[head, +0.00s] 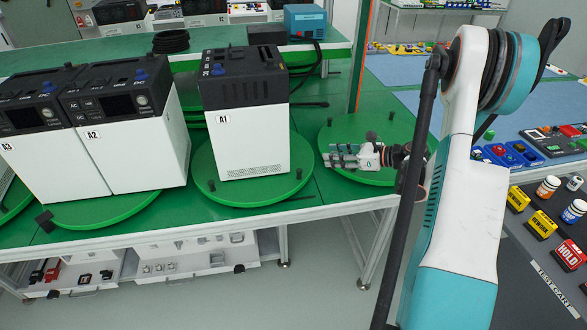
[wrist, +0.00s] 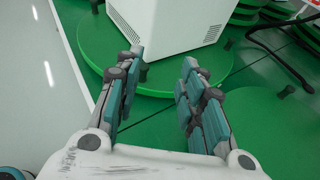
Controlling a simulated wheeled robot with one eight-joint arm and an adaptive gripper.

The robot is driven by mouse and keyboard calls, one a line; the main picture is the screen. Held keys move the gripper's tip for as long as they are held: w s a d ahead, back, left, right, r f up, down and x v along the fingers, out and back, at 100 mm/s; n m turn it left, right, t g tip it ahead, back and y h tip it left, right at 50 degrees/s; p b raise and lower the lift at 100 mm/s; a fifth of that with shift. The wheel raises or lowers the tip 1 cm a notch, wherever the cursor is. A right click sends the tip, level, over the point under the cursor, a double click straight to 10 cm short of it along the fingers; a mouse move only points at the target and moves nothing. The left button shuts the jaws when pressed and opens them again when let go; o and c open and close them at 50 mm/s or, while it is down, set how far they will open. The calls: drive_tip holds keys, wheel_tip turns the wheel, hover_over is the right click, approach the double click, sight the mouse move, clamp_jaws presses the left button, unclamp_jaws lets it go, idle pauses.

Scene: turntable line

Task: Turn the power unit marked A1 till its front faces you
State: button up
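The power unit A1 (head: 243,140) is a white box with a black top, upright on a round green turntable (head: 209,193). The face towards me in the head view carries the A1 label and a vent grid near its bottom. No screen shows on this face; a blue knob sits at the top left. My gripper (head: 335,158) is right of the unit, low and pointing left, apart from it. In the wrist view, my gripper (wrist: 162,72) is open and empty. The lower part of A1 (wrist: 180,22) and its turntable (wrist: 90,52) are ahead of the fingers.
Units A2 (head: 145,150) and A3 (head: 38,155) stand to the left, with screens towards me. An empty green turntable (head: 400,130) lies under my gripper. An orange-green post (head: 361,60) rises behind. A test cart (head: 530,255) with small items is at right.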

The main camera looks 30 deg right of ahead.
sight(299, 170)
wheel_tip(299, 170, down, 5)
drive_tip(key=s+n+g, duration=0.1)
drive_tip(key=b+x, duration=0.1)
drive_tip(key=x, duration=0.3)
drive_tip(key=b+x, duration=0.1)
drive_tip(key=x, duration=0.4)
drive_tip(key=a+b+x, duration=0.1)
drive_tip(key=x, duration=0.3)
drive_tip(key=shift+s+a+r, duration=0.1)
drive_tip(key=shift+a+r, duration=0.05)
drive_tip(key=shift+r, duration=0.1)
clamp_jaws()
